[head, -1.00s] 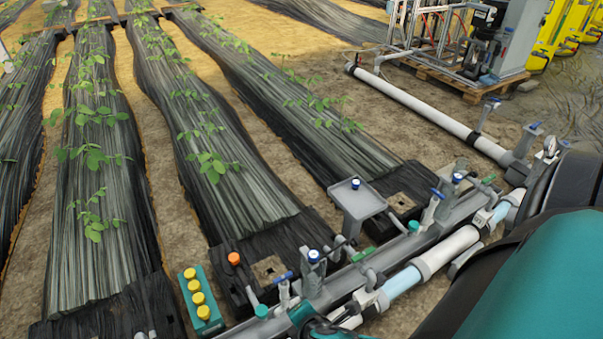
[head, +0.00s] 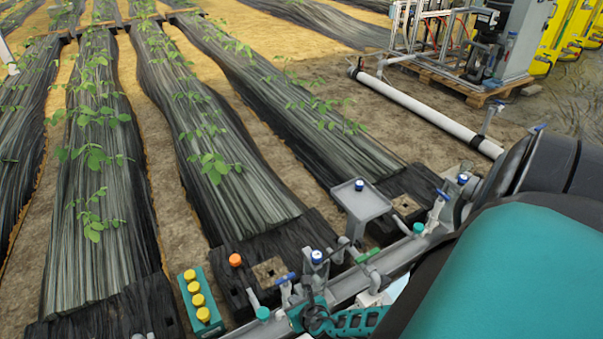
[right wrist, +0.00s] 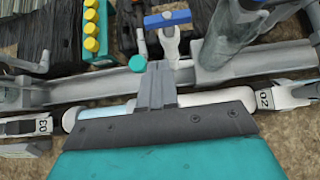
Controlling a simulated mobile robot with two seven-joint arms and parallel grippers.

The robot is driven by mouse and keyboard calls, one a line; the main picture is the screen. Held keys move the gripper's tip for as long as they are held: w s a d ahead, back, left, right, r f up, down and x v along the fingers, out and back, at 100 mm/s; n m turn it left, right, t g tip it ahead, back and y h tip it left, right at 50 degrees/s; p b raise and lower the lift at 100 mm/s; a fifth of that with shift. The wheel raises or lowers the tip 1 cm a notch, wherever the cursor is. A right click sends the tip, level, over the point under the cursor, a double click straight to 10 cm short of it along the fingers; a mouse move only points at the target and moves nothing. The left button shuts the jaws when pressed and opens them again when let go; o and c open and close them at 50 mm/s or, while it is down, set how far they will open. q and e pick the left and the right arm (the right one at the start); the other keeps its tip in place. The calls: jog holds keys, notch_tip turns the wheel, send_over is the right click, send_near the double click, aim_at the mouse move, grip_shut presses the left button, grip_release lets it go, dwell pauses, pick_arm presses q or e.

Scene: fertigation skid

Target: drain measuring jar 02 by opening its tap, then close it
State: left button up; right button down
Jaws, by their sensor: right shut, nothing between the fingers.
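My right gripper (head: 312,303) is low at the front of the skid in the head view. In the right wrist view its fingers (right wrist: 157,78) are shut and empty, over the grey channel and pale pipe. A tap with a blue handle (right wrist: 167,19) stands just beyond the fingertips, apart from them; it also shows in the head view (head: 285,278). A fitting marked 02 (right wrist: 265,98) is right of the fingers, and one marked 03 (right wrist: 42,125) is left. A translucent grey cylinder (right wrist: 230,35) rises behind 02; I cannot tell whether it is jar 02. My left gripper is out of view.
A green cap (right wrist: 136,63) is close left of the fingertips. A grey tray stand (head: 361,203) rises further right. My arm hides much of the piping.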

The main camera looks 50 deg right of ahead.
jog(key=shift+w+d+f+b, duration=0.2)
jog(key=shift+w+d+f, duration=0.1)
jog(key=shift+w, duration=0.6)
jog(key=shift+w+d+f+b, duration=0.2)
jog(key=shift+w+d, duration=0.05)
jog(key=shift+w, duration=0.7)
jog(key=shift+w+d+f+b, duration=0.2)
jog(key=shift+w+d+f, duration=0.1)
jog(key=shift+w, duration=0.6)
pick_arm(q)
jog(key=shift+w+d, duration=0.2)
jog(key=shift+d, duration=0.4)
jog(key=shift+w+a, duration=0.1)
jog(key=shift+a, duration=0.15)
pick_arm(e)
jog(key=shift+a+r+m+h, duration=0.1)
jog(key=shift+a+m+h, duration=0.05)
jog(key=shift+m+h, duration=0.2)
